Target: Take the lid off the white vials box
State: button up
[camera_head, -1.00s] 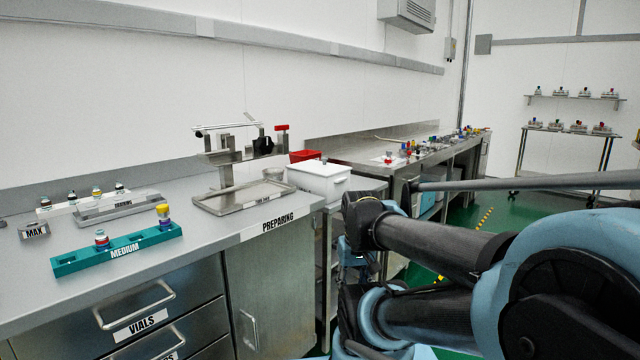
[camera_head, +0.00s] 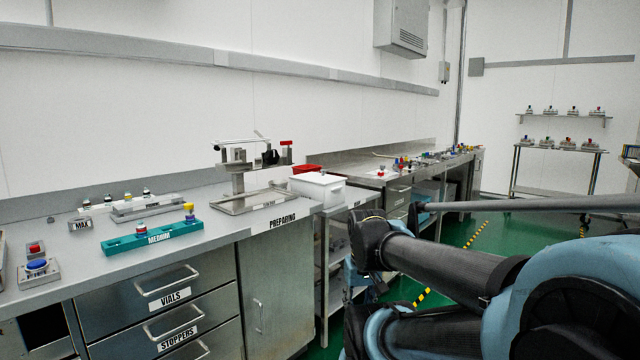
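A white box with a white lid (camera_head: 318,184) stands past the right end of the near counter, on a lower side table. Its lid looks closed, with a small knob on top. A red box (camera_head: 306,169) sits just behind it. Whether the white box holds vials cannot be seen. My arm fills the lower right of the picture, in front and to the right of the white box, apart from it. My gripper cannot be made out in this view.
The near counter (camera_head: 215,235) holds a teal MEDIUM rack (camera_head: 150,236) with vials, a metal tray stand (camera_head: 250,200) and buttons (camera_head: 37,268) at left. Drawers are below it. A long bench (camera_head: 390,172) runs behind.

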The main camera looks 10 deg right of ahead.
aim_at(321, 179)
jog(key=z, duration=0.45)
jog(key=i, duration=1.4)
jog(key=u, duration=0.1)
